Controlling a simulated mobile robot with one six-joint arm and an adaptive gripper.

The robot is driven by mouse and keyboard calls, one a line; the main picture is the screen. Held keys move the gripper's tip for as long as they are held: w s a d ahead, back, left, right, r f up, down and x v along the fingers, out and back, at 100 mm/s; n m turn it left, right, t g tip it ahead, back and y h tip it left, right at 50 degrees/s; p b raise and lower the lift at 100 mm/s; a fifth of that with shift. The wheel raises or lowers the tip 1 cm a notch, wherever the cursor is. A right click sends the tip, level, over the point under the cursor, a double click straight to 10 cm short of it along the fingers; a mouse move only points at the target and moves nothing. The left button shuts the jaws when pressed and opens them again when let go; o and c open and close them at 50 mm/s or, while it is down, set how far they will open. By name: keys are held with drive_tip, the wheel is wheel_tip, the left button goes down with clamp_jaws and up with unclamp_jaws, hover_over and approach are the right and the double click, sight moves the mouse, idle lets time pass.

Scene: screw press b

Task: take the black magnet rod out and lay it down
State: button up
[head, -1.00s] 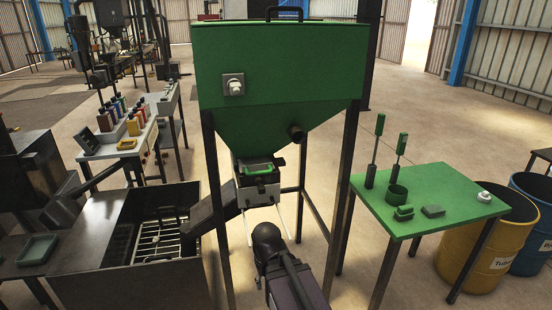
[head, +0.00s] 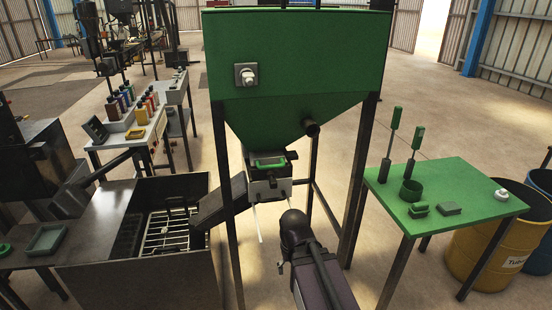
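No black magnet rod can be picked out with certainty. Under the green hopper (head: 300,75) sits a small dark and pale housing (head: 268,184) with a green handle (head: 268,161) on its front. Two thin pale bars (head: 258,222) stick out below it. On the green table (head: 480,185) at the right, two dark, thin tools with green grips, one taller (head: 391,135) and one shorter (head: 412,157), stand upright. My dark arm is at the bottom centre, in front of and below the housing.
The hopper's dark legs (head: 233,245) stand on both sides of the housing. A dark chute (head: 210,205) slopes left to an open box with a grate (head: 167,232). A grey-green tray (head: 46,239) lies on the left bench. Drums (head: 487,250) stand by the green table.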

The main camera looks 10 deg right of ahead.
sight(273, 181)
drive_tip(key=w+r+t+p, duration=0.4)
drive_tip(key=w+r+p, duration=1.9)
drive_tip(key=r, duration=0.1)
drive_tip(key=shift+r+t, duration=0.3)
drive_tip(key=shift+r, duration=0.1)
drive_tip(key=shift+d+f, duration=0.1)
drive_tip(key=shift+f, duration=0.15)
drive_tip(key=b+x, duration=1.2)
drive_tip(key=x, duration=0.1)
drive_tip(key=shift+f+b, duration=0.15)
drive_tip(key=shift+b, duration=0.2)
clamp_jaws()
